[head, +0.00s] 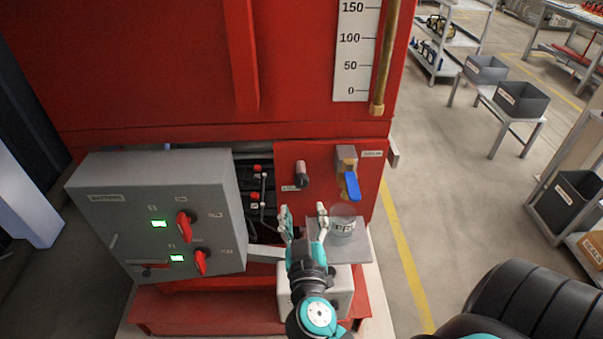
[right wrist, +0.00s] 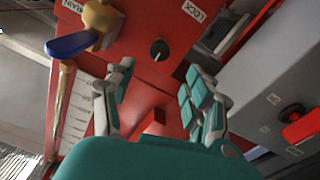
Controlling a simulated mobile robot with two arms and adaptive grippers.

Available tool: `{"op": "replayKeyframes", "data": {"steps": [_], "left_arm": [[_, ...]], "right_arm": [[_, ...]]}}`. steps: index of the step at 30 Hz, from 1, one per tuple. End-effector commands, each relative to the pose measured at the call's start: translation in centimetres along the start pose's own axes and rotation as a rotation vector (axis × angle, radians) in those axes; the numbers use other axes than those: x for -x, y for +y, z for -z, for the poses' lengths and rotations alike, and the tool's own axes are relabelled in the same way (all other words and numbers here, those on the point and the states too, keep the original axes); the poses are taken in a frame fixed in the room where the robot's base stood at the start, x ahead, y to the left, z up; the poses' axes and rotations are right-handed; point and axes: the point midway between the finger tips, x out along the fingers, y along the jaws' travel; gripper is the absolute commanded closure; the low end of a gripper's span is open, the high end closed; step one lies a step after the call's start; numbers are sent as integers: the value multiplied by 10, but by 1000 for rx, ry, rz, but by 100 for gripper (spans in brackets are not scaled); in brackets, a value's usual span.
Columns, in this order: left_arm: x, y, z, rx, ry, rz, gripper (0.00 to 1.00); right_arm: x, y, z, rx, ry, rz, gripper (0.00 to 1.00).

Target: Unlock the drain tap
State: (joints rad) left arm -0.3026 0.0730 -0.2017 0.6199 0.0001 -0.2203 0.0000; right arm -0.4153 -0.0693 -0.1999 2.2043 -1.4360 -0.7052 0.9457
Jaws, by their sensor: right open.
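The drain tap is a brass valve with a blue lever (head: 350,186) on the red panel, right of a round dark knob (head: 302,175). In the right wrist view the blue lever (right wrist: 72,44) and brass body (right wrist: 102,18) are at upper left. The knob (right wrist: 159,50) there sits beside a LOCK label (right wrist: 195,11). My right gripper (head: 304,222) is open and empty, below the knob in the head view. In the right wrist view its fingertips (right wrist: 158,75) lie either side of the knob's line, apart from it. My left gripper is not in view.
A grey control box (head: 110,225) with red switches and green lights stands out at left. A jar (head: 342,226) sits on a small grey shelf (head: 361,249) right of my gripper. A vertical brass pipe (head: 388,60) runs above.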

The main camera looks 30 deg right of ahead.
Motion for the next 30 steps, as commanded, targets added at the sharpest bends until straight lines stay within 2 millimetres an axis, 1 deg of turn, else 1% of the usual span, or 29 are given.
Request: {"op": "replayKeyframes", "data": {"steps": [1, 6, 9, 12, 15, 20, 27, 28, 30], "left_arm": [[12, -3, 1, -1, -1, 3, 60], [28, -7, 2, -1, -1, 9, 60], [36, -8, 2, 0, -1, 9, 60], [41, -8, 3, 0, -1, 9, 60], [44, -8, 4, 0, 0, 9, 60], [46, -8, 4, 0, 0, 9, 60], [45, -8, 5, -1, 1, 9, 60], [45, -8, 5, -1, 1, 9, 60], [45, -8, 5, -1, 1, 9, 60]], "right_arm": [[-12, 2, 7, 3, 3, -2, 45], [-50, 2, 6, 3, 1, -2, 45], [-68, 1, 4, 3, 2, 0, 45], [-83, 1, 3, 3, 1, 0, 45], [-94, 0, 2, 2, -1, 0, 45], [-101, 0, 0, 1, -2, 0, 45], [-101, 0, -1, 1, -1, 0, 45], [-101, 0, -1, 1, -1, 0, 48], [-101, 0, -1, 1, -1, 0, 57]]}}
